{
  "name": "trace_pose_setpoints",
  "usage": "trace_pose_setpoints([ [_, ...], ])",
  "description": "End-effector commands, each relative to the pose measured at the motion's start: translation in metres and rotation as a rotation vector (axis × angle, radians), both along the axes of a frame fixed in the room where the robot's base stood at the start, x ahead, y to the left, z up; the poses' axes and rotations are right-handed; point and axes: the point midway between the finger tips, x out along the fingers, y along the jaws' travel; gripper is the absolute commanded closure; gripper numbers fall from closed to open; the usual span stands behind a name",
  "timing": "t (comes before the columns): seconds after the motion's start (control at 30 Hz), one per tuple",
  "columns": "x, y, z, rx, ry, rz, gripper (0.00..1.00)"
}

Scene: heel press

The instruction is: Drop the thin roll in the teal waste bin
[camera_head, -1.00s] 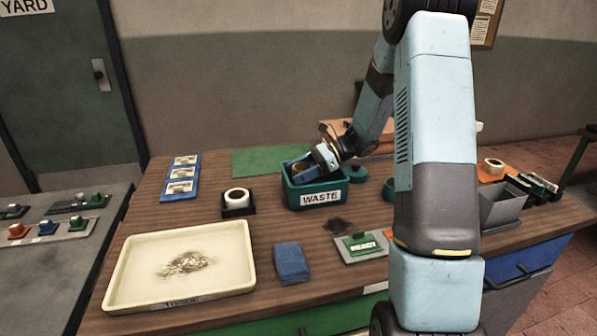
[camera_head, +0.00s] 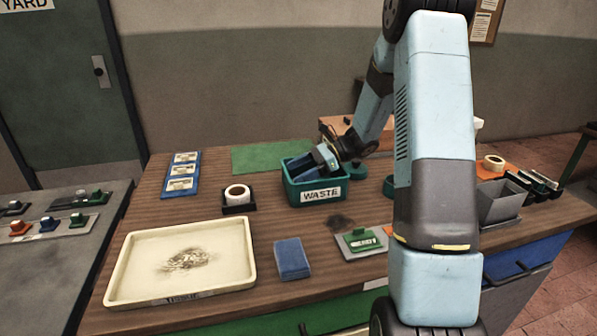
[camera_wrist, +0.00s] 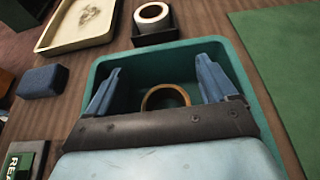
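The teal waste bin (camera_head: 297,197), labelled WASTE, stands on the wooden bench; in the wrist view its wall (camera_wrist: 247,92) surrounds my fingers. My gripper (camera_head: 306,168) is tilted down into the bin's opening. In the wrist view my gripper (camera_wrist: 160,68) is open, with its two blue fingers wide apart. The thin tan roll (camera_wrist: 165,87) shows as a ring inside the bin, below and between the fingers and apart from both. Its near part is hidden by my gripper's body. The bin's wall hides the roll in the head view.
A white roll (camera_head: 237,193) sits in a black holder left of the bin. A cream tray (camera_head: 240,272), a blue block (camera_head: 291,259) and a green-labelled plate (camera_head: 360,241) lie in front. A green mat (camera_head: 270,157) lies behind. Another roll (camera_head: 493,163) is at the right.

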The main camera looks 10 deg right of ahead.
Motion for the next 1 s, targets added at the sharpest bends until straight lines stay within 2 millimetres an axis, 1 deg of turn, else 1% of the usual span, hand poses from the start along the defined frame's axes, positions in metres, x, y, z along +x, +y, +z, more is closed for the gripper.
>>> trace_pose_setpoints([
  [0.03,0.000,0.000,0.000,0.000,0.000,0.000,0.10],
  [0.07,0.000,0.000,0.000,0.000,0.000,0.000,0.07],
  [0.1,0.000,0.000,0.000,0.000,0.000,0.000,0.06],
  [0.33,0.000,0.000,0.001,0.000,-0.001,0.000,0.06],
  [0.43,0.000,0.000,0.007,0.000,-0.003,0.000,0.06],
  [0.5,0.000,0.000,0.015,0.000,-0.004,0.002,0.06],
  [0.57,0.000,-0.011,0.016,-0.001,-0.002,-0.002,0.06],
  [0.9,0.000,-0.073,0.042,-0.001,-0.002,-0.002,0.06],
  [1.0,0.000,-0.087,0.048,-0.001,-0.002,-0.001,0.06],
])
